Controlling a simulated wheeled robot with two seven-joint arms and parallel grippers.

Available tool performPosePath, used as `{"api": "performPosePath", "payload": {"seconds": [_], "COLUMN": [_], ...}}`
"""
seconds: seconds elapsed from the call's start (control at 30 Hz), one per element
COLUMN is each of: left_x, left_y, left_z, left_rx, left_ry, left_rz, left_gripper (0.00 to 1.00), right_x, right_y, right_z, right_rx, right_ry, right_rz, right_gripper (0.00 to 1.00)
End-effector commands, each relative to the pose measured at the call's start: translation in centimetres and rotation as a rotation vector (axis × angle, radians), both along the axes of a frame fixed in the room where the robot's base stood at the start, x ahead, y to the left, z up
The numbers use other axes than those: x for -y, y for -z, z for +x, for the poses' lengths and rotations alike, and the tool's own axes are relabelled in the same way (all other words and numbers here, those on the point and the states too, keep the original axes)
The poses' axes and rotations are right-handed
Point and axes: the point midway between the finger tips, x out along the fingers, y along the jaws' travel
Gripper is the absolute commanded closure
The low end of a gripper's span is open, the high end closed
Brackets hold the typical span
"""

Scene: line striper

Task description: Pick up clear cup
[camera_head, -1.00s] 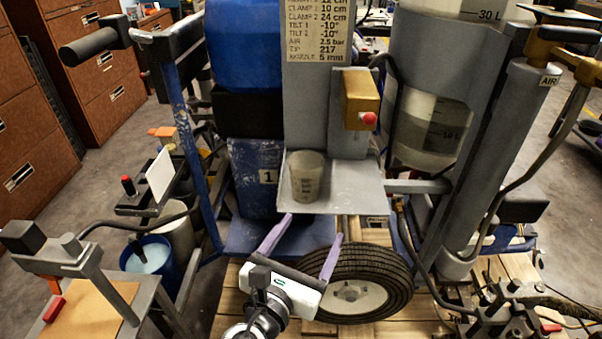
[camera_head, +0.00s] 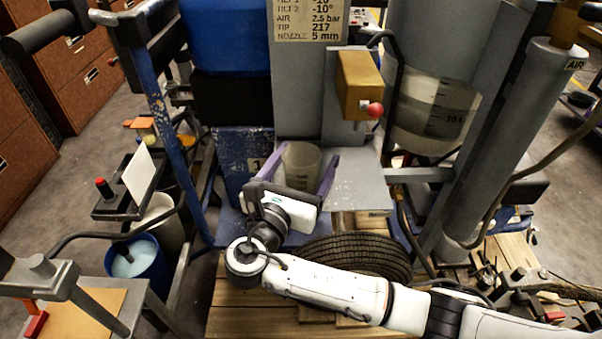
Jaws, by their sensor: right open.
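The clear cup (camera_head: 301,162) stands upright on the small grey metal shelf (camera_head: 358,186) of the striper, below the brass-coloured valve block. My right gripper (camera_head: 297,164) is open, with its two purple fingers on either side of the cup, one to the left and one to the right. The gripper's body hides the lower part of the cup. I cannot tell whether the fingers touch it. My left gripper is not in view.
The brass block (camera_head: 360,85) with a red knob (camera_head: 375,110) juts out above the shelf. A grey upright panel stands behind the cup. A black tyre (camera_head: 358,252) is below the shelf. A blue bucket (camera_head: 138,262) stands at left.

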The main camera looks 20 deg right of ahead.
Motion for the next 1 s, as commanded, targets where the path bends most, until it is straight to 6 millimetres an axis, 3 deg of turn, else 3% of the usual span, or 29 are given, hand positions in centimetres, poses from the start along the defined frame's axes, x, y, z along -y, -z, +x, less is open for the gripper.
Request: {"api": "performPosePath", "payload": {"seconds": [0.13,0.37,0.63,1.0], "left_x": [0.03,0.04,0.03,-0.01], "left_y": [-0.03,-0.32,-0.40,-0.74], "left_z": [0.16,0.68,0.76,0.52], "left_rx": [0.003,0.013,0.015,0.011], "left_ry": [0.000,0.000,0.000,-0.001], "left_rz": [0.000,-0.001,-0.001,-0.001], "left_gripper": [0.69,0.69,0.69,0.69], "right_x": [0.87,0.96,0.94,0.87], "right_y": [0.08,0.12,0.12,-0.19], "right_z": [1.04,1.14,1.11,1.08], "right_rx": [-0.001,-0.001,-0.001,-0.001], "right_ry": [-0.001,-0.001,-0.001,-0.001], "right_rz": [-0.001,0.000,0.000,0.000], "right_gripper": [0.25,0.25,0.69,0.69]}}
